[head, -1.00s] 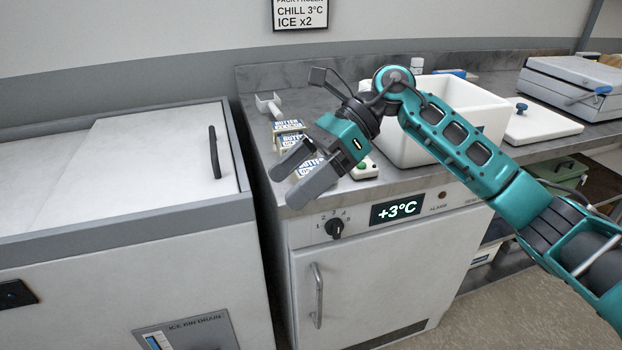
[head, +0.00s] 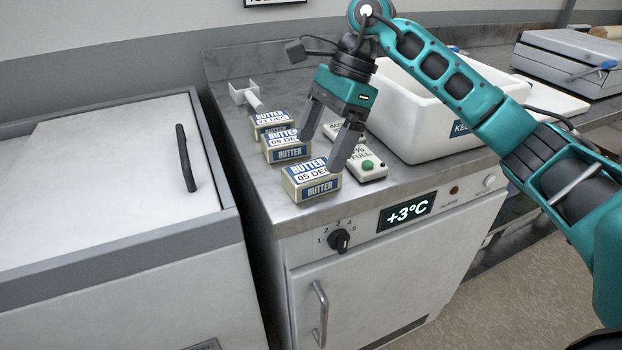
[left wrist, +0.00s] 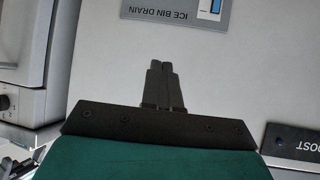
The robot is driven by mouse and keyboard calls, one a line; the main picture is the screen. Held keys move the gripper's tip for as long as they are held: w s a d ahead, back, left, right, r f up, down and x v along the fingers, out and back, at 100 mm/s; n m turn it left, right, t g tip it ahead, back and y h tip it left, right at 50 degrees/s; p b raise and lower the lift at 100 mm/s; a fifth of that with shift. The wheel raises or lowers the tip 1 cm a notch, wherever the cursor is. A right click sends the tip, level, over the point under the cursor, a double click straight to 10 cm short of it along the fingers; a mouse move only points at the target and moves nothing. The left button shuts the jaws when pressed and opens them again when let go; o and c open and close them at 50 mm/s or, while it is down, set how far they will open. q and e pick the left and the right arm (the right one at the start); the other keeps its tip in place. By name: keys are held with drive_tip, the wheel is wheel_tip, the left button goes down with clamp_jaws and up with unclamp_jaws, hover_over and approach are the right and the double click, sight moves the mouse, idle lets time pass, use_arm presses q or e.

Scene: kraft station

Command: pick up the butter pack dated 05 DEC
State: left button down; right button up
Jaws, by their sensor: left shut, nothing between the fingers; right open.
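The butter pack dated 05 DEC (head: 312,182) sits on the steel counter near its front edge, the nearest of three packs in a row. Behind it are the pack dated 09 DEC (head: 287,146) and a third pack (head: 270,121), whose date reads like 21 DEC but is partly unclear. My right gripper (head: 318,152) is open and empty, pointing down above and behind the 05 DEC pack. One finger overlaps that pack's right side in the picture; I cannot tell whether it touches. My left gripper (left wrist: 163,82) is shut and empty in the left wrist view, before the ice bin front.
The ice bin lid (head: 110,160) is left of the counter.

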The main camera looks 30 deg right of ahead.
sight(312, 170)
drive_tip(key=shift+x, duration=2.9)
drive_tip(key=shift+d+f+b, duration=0.1)
drive_tip(key=shift+f+b, duration=0.05)
drive_tip(key=shift+b, duration=0.25)
drive_tip(key=c, duration=1.2)
